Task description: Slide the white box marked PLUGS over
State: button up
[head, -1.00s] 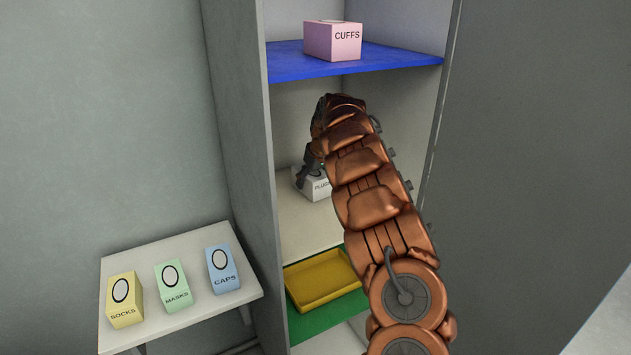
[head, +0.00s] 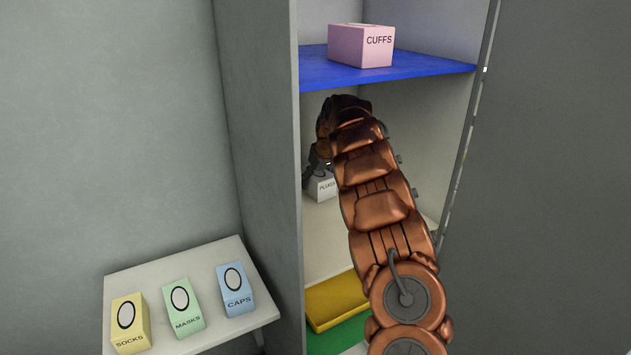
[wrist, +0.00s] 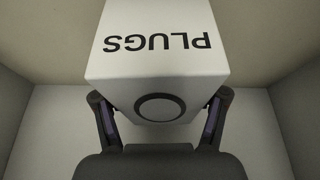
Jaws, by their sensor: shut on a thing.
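The white box marked PLUGS (head: 321,187) is on the white middle shelf (head: 325,235) of the cabinet, near its left wall. My arm hides much of it in the head view. In the wrist view the PLUGS box (wrist: 158,50) fills the upper middle, its lettering upside down and a ring mark on its nearer face. My gripper (wrist: 160,118) has one finger on each side of the box and is shut on it. In the head view my gripper (head: 318,166) is partly hidden by my arm.
A pink CUFFS box (head: 361,47) sits on the blue shelf (head: 400,71) above. A yellow tray (head: 335,300) is on the green shelf (head: 342,338) below. Yellow SOCKS (head: 130,324), green MASKS (head: 182,308) and blue CAPS (head: 234,290) boxes stand on a side table (head: 140,282) at left.

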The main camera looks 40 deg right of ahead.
aim_at(319, 173)
jog(key=o, duration=1.2)
jog(key=shift+o, duration=0.2)
jog(key=v, duration=0.3)
jog(key=shift+s, duration=0.3)
jog(key=shift+s+a, duration=0.25)
jog(key=shift+s, duration=1.6)
jog(key=shift+s+a, duration=0.25)
jog(key=shift+s, duration=1.6)
jog(key=shift+s+a, duration=0.25)
jog(key=shift+s, duration=1.7)
